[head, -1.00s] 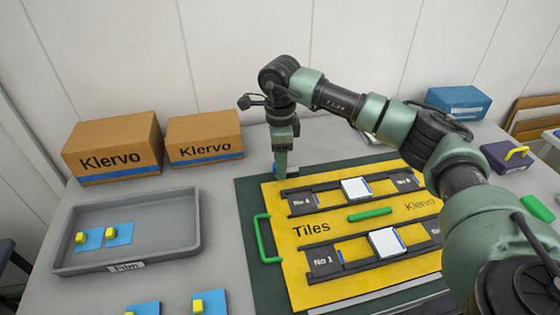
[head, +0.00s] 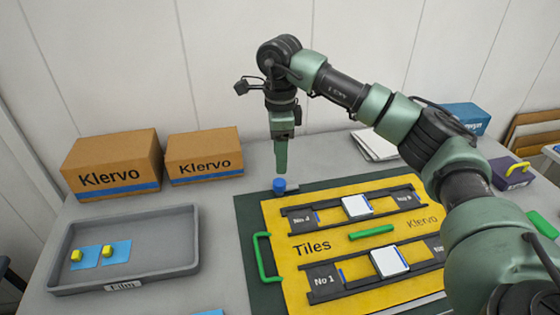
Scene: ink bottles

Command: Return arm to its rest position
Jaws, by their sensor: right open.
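My right gripper (head: 281,168) points straight down above the far left corner of the yellow board (head: 400,222) marked "Tiles". It is open and empty; its fingers overlap in this view, so the gap is hidden. Just below its tips, a small blue round object (head: 279,186) sits at the board's far edge, apart from the fingers. My right arm (head: 398,115) reaches in from the right, arching over the board. My left gripper is not in view.
Two Klervo cartons (head: 112,166) (head: 204,154) stand at the back left. A grey tray (head: 190,235) holds blue squares with yellow blocks (head: 107,251). A blue box (head: 466,116) and a purple box (head: 512,173) are at the right. White papers (head: 374,146) lie behind the board.

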